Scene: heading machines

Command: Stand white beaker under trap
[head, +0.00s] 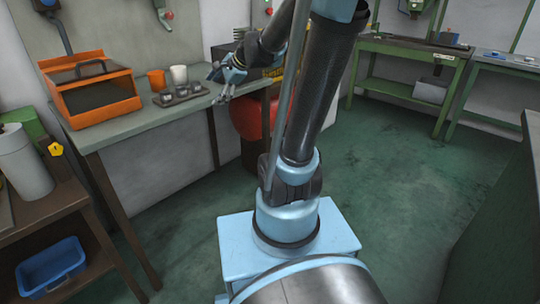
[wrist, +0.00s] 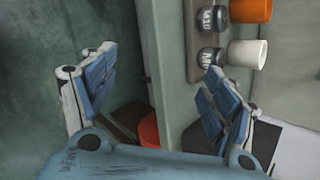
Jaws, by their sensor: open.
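The white beaker (head: 178,75) stands upright on the table, just right of an orange beaker (head: 156,80). In the wrist view the white beaker (wrist: 248,54) is at the upper right, beyond the right finger and apart from it. My gripper (head: 221,86) is open and empty over the right end of the table; its two spread fingers also show in the wrist view (wrist: 155,92). I cannot tell for sure which fixture is the trap; a small wall fitting with a red knob (head: 168,15) is above the beakers.
A rack (head: 171,102) with dark lidded pots stands in front of the beakers. An orange open-fronted box (head: 125,102) takes the table's left side. A red rounded object (head: 245,117) is below the table's right end. The green floor (head: 390,180) at right is clear.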

